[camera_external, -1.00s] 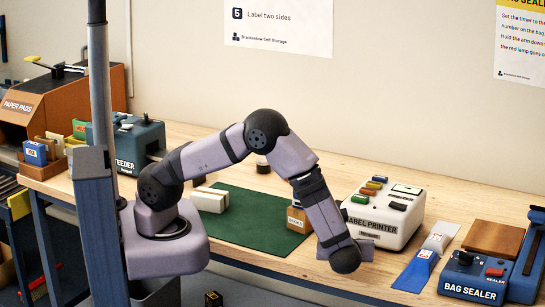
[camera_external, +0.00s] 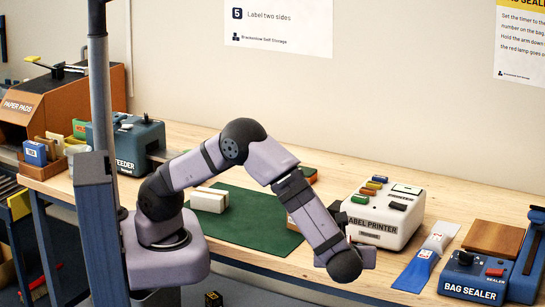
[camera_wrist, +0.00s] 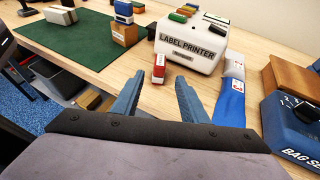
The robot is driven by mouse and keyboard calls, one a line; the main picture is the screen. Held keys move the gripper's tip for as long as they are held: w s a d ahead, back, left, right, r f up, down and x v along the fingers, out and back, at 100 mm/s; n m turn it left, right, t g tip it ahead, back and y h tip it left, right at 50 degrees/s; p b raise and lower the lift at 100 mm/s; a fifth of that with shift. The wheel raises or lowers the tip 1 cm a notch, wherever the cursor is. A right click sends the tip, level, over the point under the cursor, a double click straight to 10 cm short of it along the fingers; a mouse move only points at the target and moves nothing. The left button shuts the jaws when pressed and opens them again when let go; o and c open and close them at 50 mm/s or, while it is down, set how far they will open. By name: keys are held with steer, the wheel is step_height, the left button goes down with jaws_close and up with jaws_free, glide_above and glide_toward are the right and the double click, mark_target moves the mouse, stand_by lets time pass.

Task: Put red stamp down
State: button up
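In the wrist view the red stamp (camera_wrist: 159,68) stands upright on the wooden table, just in front of the label printer (camera_wrist: 187,47). It has a white label on its side. My gripper (camera_wrist: 158,82) is open, its two blue fingers apart with nothing between them. The stamp is just beyond the fingertips, roughly in line with the gap. In the external view my arm hides the stamp and most of my gripper; the label printer (camera_external: 385,215) is right of the arm.
A blue-and-white pouch (camera_wrist: 231,95) and the bag sealer (camera_wrist: 293,125) are on the right. A pale carton (camera_external: 209,199) lies on the mat.

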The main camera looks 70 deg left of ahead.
steer(key=a+n+g, duration=0.1)
steer(key=a, duration=0.1)
steer(key=s+a+n+g+h, duration=0.1)
steer(key=a, duration=0.1)
steer(key=s+a+f+n+g, duration=0.1)
steer(key=a, duration=0.1)
steer(key=shift+s+a+h, duration=0.15)
steer(key=shift+s+h, duration=0.05)
steer(key=shift+h, duration=0.1)
steer(key=s+a+n+g+h, duration=0.1)
steer(key=s+a+f+n+g+h, duration=0.1)
steer(key=s+a+n, duration=0.1)
steer(key=s+a+n+h, duration=0.1)
steer(key=s+a+n, duration=0.1)
steer(key=shift+a+f+g, duration=0.2)
steer(key=shift+f+g, duration=0.05)
steer(key=shift+g, duration=0.15)
steer(key=s+a+f+n+h, duration=0.2)
steer(key=s+n+h, duration=0.5)
steer(key=n, duration=0.7)
steer(key=shift+s+a+n+t+h, duration=0.3)
steer(key=shift+s+a+t+h, duration=0.15)
steer(key=shift+s, duration=0.75)
step_height(320, 180, up, 18)
steer(key=p, duration=1.8)
step_height(320, 180, down, 6)
steer(key=b, duration=0.5)
steer(key=shift+r, duration=0.25)
